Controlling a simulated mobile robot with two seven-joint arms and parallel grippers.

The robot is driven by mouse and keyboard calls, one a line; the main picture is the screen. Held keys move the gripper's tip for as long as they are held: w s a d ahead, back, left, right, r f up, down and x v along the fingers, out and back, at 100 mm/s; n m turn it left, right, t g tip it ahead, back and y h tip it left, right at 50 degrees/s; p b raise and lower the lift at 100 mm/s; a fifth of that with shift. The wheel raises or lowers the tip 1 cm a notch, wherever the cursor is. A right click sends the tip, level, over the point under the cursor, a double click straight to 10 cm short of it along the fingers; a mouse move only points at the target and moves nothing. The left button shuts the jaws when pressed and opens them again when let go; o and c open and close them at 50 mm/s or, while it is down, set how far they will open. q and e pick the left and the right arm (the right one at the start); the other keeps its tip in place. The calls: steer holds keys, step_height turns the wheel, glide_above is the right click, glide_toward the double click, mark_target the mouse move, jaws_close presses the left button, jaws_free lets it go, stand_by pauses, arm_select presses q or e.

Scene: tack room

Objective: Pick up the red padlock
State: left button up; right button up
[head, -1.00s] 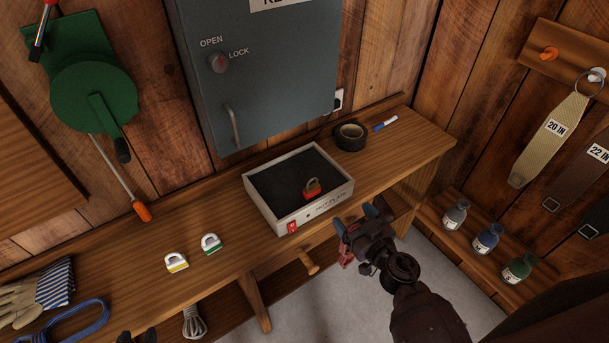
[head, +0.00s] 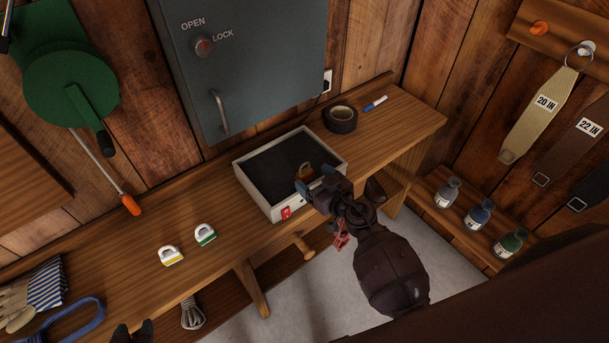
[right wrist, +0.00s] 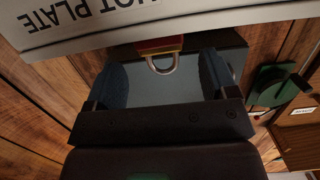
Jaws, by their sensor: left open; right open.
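The red padlock (head: 304,170) lies on the dark top of the hot plate (head: 254,194), mostly hidden behind my right gripper in the head view. In the right wrist view the padlock (right wrist: 160,46) shows its red edge and pale shackle between the two blue fingers, not touching either. My right gripper (head: 315,180) is open and empty at the hot plate's front right, its fingers reaching over the rim; it also shows in the right wrist view (right wrist: 162,78). My left gripper (head: 133,332) is only partly in view at the bottom edge, away from the padlock.
A yellow-marked padlock (head: 170,256) and a green-marked padlock (head: 205,235) stand on the bench (head: 110,270). Black tape (head: 341,119) and a blue marker (head: 375,103) lie behind the hot plate. A grey cabinet (head: 245,60) hangs above. Bottles (head: 479,215) stand at the right.

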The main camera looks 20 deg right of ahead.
mark_target(307, 176)
steer(key=w+f, duration=0.1)
steer(key=w+a+b, duration=0.1)
steer(key=w, duration=0.1)
steer(key=shift+a+f+b, duration=0.1)
steer(key=shift+f+b, duration=0.2)
steer(key=shift+f, duration=0.05)
steer(key=shift+w+a, duration=0.2)
steer(key=shift+w, duration=0.35)
arm_select(q)
steer(key=f, duration=0.3)
steer(key=shift+s, duration=0.2)
arm_select(e)
steer(key=shift+r, duration=0.1)
